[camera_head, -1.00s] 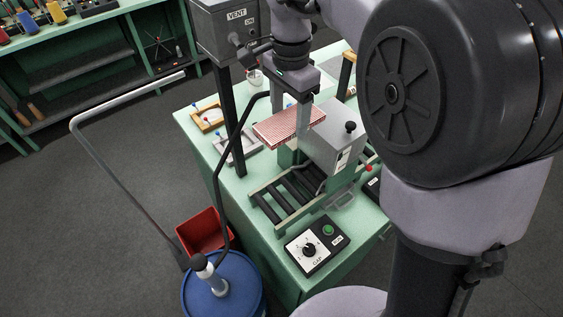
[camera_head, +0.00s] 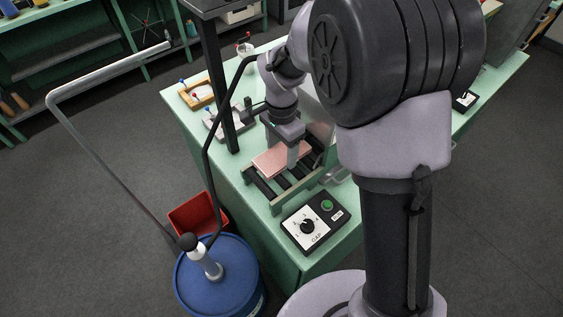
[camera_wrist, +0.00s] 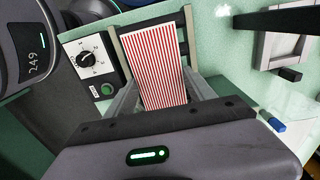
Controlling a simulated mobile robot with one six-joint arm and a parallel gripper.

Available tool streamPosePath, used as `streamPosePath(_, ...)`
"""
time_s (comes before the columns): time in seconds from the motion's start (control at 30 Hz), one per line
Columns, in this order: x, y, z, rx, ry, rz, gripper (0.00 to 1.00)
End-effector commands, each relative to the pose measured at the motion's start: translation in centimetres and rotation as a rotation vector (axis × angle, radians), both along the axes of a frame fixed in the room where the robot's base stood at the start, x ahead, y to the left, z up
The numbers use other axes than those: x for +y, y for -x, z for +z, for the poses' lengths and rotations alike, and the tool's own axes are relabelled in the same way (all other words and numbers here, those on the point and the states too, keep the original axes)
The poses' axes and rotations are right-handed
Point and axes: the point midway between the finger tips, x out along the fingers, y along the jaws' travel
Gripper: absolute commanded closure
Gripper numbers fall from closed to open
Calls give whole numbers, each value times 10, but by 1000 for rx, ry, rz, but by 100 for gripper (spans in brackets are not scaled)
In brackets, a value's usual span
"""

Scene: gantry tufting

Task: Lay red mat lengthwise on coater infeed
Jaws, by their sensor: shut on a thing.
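The red mat, a small board with red and white stripes (camera_wrist: 158,65), is between the fingers of my gripper (camera_wrist: 165,95) in the wrist view. In the head view the mat (camera_head: 272,163) is over the coater infeed, a short roller bed with green side rails (camera_head: 290,203). My gripper (camera_head: 285,150) is shut on the mat from above. The mat looks roughly level and in line with the rollers' run. I cannot tell whether it touches the rollers. The coater body is mostly hidden behind my arm.
A control box with a dial and green button (camera_head: 313,222) stands beside the infeed. A black post (camera_head: 222,90) rises left of my gripper. Wooden and grey fixtures (camera_head: 197,93) lie at the table's left. A blue drum (camera_head: 217,280) and red bin (camera_head: 198,214) stand on the floor.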

Motion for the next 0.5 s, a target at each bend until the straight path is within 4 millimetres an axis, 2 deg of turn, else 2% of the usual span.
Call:
streamPosePath(0.23,0,1,-43,2,0,1,77)
streamPosePath(0.5,0,0,-44,0,0,0,77)
